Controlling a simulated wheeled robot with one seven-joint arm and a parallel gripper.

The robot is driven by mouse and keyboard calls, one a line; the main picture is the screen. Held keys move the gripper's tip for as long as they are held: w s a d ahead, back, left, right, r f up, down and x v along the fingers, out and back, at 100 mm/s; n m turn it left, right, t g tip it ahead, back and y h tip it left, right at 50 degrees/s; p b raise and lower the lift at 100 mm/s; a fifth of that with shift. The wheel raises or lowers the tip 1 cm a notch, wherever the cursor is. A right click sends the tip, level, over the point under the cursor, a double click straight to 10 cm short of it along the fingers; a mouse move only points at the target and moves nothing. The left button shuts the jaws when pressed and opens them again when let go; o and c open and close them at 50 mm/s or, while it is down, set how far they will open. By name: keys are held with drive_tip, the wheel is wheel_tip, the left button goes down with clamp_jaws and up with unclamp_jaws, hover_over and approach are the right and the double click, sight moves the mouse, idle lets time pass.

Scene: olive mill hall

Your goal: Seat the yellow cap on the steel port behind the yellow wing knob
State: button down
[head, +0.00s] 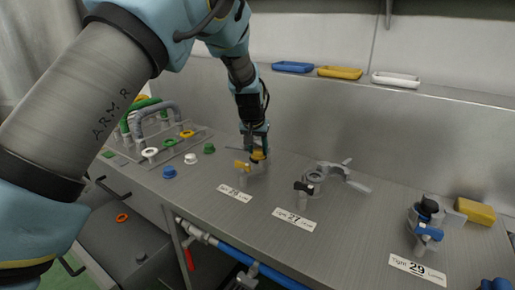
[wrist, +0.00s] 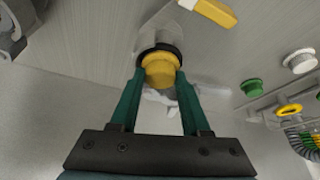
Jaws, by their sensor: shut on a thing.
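The yellow cap (head: 258,155) is between the fingers of my gripper (head: 257,146), which points down over the left station of the steel counter. In the wrist view my gripper (wrist: 158,76) is shut on the yellow cap (wrist: 160,70), with a black ring (wrist: 147,52) around its far side. The yellow wing knob (head: 241,166) stands just in front and left of the cap, and it also shows in the wrist view (wrist: 215,12). The steel port is largely hidden under the cap and fingers; I cannot tell whether the cap touches it.
Blue (head: 169,172), white (head: 191,158) and green (head: 209,148) caps stand left on the counter. The middle station has a black wing knob (head: 303,187) and an open port (head: 315,176). The right station has a blue wing knob (head: 429,231). A yellow block (head: 475,211) lies behind it.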

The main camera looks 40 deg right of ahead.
sight(258, 150)
unclamp_jaws()
idle(0.4)
wheel_tip(258, 150, up, 9)
drive_tip(key=p, duration=0.5)
drive_tip(key=shift+p, duration=0.35)
